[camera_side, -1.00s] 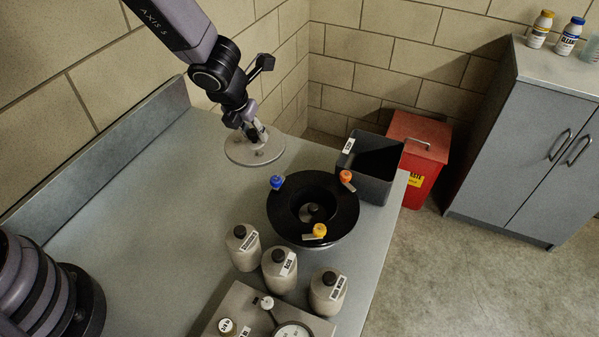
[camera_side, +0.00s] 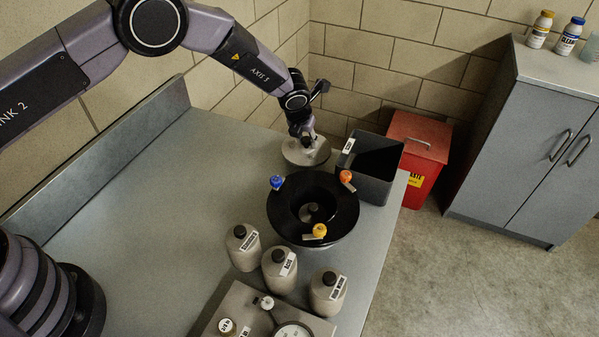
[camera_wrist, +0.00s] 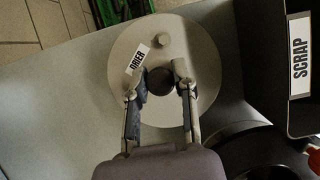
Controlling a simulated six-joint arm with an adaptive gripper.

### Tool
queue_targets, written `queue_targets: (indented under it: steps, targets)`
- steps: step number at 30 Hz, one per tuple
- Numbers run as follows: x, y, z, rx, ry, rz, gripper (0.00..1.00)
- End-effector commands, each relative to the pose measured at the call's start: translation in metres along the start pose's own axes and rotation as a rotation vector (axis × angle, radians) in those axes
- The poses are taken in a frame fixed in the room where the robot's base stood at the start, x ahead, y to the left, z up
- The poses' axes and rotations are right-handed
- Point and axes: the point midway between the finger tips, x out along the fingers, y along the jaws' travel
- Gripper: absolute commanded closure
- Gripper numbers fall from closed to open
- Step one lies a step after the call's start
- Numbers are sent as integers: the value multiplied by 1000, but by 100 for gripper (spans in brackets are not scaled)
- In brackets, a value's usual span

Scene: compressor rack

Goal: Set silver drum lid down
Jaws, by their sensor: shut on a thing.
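The silver drum lid (camera_side: 294,152) is a flat round grey disc at the far end of the bench, left of the dark bin. In the wrist view the lid (camera_wrist: 205,60) carries a small label, a bolt and a central dark knob. My gripper (camera_side: 307,140) is above the lid's centre. In the wrist view my gripper (camera_wrist: 160,80) has its two fingers closed on the knob from both sides. The lid looks level and close to the bench top; I cannot tell whether it touches.
A black round funnel (camera_side: 279,205) with blue, orange and yellow caps on its rim stands nearest the lid. A dark bin labelled SCRAP (camera_wrist: 272,95) is to its right. A red waste bin (camera_side: 428,150) stands beyond. Several bottles (camera_side: 281,271) stand in front. The bench's left part (camera_side: 150,200) is clear.

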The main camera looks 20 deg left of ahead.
Motion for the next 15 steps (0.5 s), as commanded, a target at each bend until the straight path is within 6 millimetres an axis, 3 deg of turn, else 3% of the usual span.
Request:
queue_targets:
  steps: [4,15]
  targets:
    - [21,0,-10,1,2,0,100]
    - [25,0,-11,1,1,-1,100]
